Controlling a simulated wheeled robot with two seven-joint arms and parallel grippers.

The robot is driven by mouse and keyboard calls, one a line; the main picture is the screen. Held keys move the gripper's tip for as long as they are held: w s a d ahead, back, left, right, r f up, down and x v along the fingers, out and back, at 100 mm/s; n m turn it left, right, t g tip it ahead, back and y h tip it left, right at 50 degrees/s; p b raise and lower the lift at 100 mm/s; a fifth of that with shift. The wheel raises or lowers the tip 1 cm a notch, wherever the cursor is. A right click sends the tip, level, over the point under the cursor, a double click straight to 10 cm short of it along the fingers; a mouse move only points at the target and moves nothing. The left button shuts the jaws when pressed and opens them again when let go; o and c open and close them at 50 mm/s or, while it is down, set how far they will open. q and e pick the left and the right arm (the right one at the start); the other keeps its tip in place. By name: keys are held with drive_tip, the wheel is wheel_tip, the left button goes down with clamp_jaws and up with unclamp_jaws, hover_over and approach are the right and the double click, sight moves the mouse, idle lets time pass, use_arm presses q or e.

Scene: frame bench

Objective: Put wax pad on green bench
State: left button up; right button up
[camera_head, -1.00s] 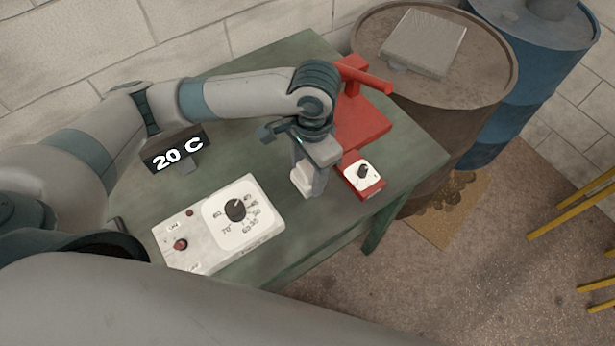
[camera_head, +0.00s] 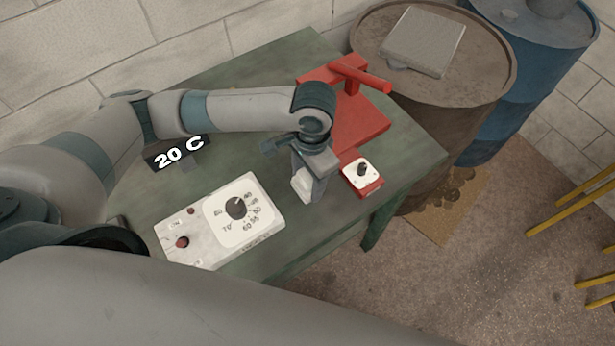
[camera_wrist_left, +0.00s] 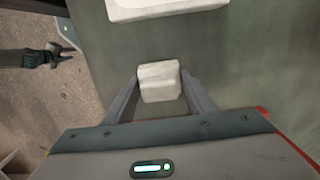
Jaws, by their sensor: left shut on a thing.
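The wax pad, a small white block (camera_head: 302,184), is between the fingers of my left gripper (camera_head: 311,189). The left wrist view shows the pad (camera_wrist_left: 159,82) between both fingertips, low over the bench; I cannot tell whether it touches the top. The green bench (camera_head: 245,85) stands below, with bare top around the gripper. The fingers hide part of the pad in the head view. A dark gripper that seems to be my right one (camera_wrist_left: 55,54) shows small at the left of the left wrist view, beyond the bench edge; its jaw state is unclear.
A white dial box (camera_head: 222,222) stands left of the gripper, a red press with a lever (camera_head: 360,115) behind it, and a small red dial unit (camera_head: 362,175) close to its right. A "20 C" display (camera_head: 178,154) stands at the left. A rusty barrel (camera_head: 440,125) is beyond the bench.

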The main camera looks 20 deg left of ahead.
use_arm(q)
drive_tip(key=o, duration=1.1)
drive_tip(key=shift+f, duration=0.1)
drive_tip(key=shift+c, duration=0.2)
drive_tip(key=shift+w+r, duration=0.1)
drive_tip(key=shift+r, duration=0.4)
drive_tip(key=r, duration=0.3)
drive_tip(key=r+b, duration=0.1)
drive_tip(key=r, duration=0.2)
drive_tip(key=r+b, duration=0.1)
drive_tip(key=r, duration=0.3)
drive_tip(key=shift+w+d, duration=0.2)
drive_tip(key=shift+d, duration=0.05)
drive_tip(key=shift+r, duration=0.65)
